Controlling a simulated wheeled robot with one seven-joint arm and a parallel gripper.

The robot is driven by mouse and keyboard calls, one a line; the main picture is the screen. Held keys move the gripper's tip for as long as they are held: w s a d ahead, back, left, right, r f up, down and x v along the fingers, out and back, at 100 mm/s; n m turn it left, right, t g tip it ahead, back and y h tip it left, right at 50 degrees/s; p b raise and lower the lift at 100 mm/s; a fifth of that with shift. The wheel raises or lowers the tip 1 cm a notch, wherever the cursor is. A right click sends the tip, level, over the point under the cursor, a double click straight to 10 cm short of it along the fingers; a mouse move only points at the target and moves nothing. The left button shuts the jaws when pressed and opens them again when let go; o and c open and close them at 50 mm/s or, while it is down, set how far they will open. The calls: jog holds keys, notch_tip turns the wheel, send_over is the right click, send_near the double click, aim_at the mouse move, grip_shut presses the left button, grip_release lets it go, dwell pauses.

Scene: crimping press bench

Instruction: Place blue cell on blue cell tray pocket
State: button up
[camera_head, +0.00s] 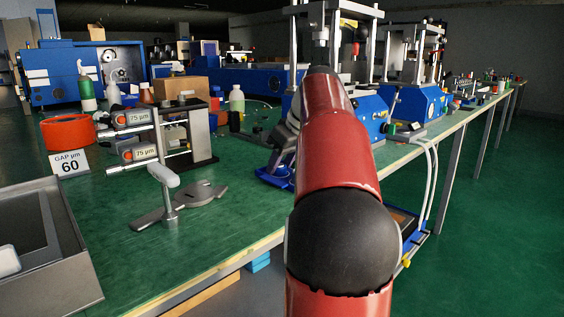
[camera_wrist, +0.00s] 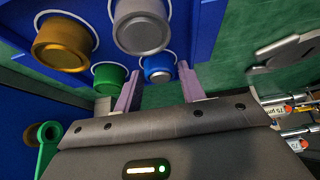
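My gripper (camera_wrist: 159,67) is open, with one pale finger on either side of the blue cell and a visible gap to each. I cannot tell how far the fingertips are from it in depth. In the head view, part of the blue tray (camera_head: 274,178) shows left of my arm on the green bench. My arm hides my gripper and the blue cell there.
A bronze cell (camera_wrist: 62,45), a silver cell (camera_wrist: 142,28) and a green cell (camera_wrist: 108,80) stand close by on the tray. A grey metal tool (camera_head: 180,200), gauge stand (camera_head: 170,135) and orange ring (camera_head: 68,131) stand left. A blue press (camera_head: 372,115) stands behind my arm.

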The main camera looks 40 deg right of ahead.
jog(key=p+v, duration=0.3)
jog(key=v, duration=0.9)
jog(key=shift+r+p, duration=0.15)
jog(key=shift+p, duration=0.15)
